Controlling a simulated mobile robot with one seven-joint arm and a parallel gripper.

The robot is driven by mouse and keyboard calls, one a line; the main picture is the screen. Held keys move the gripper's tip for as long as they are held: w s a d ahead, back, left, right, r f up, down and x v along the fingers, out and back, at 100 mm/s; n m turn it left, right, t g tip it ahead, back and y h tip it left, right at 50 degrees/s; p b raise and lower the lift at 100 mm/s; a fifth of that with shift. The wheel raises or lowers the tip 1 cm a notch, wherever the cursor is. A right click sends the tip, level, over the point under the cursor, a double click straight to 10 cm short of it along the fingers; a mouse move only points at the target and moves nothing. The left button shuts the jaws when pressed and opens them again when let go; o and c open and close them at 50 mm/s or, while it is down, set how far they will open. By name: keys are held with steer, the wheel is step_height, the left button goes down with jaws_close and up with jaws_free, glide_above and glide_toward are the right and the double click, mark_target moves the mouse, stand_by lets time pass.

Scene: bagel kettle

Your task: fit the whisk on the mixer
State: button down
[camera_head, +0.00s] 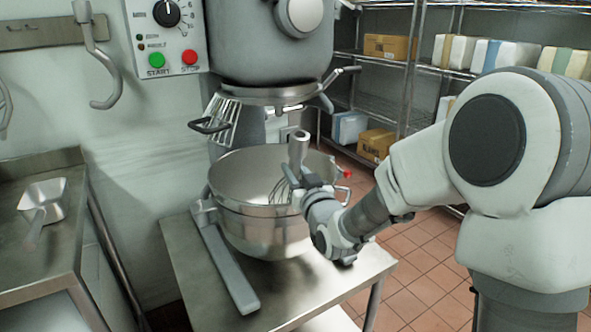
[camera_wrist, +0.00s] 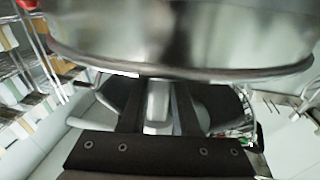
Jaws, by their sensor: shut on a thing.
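The mixer (camera_head: 268,45) stands at the back in the head view, with its grey head above a steel bowl (camera_head: 262,225). A wire guard (camera_head: 222,118) hangs at the left under the head. My gripper (camera_head: 308,183) is at the right part of the bowl's rim, shut on the whisk's thick grey shaft (camera_head: 298,150). The whisk is about upright, its wires (camera_head: 281,191) in or over the bowl and partly hidden. Its top is below the head and apart from it. In the wrist view the shaft (camera_wrist: 158,108) stands between my dark fingers, beside the bowl (camera_wrist: 180,40).
The bowl stands over a steel table (camera_head: 190,262), with a grey arm along its left. A hook (camera_head: 98,60) hangs on the wall. A scoop (camera_head: 45,205) lies on the left counter (camera_head: 30,270). Shelves with boxes (camera_head: 390,47) stand at the back right. Tiled floor shows at right.

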steer(key=shift+w+f, duration=0.1)
steer(key=shift+f, duration=0.4)
steer(key=shift+w+a+r+p, duration=0.25)
steer(key=shift+w+r+p, duration=0.05)
steer(key=shift+r+p, duration=0.2)
steer(key=w+p, duration=0.1)
steer(key=w+a+g+p, duration=0.2)
steer(key=shift+w+a+r+h+p, duration=0.2)
steer(key=shift+w+a+h+p, duration=0.1)
steer(key=shift+h+p, duration=0.1)
steer(key=shift+w+a+f+n+g+p, duration=0.15)
steer(key=shift+w+a+n+g+p, duration=0.2)
steer(key=shift+w+p, duration=0.25)
steer(key=shift+r+b, duration=0.2)
steer(key=shift+b, duration=0.55)
steer(key=shift+r, duration=0.15)
steer(key=shift+r+p, duration=0.45)
steer(key=shift+r, duration=0.6)
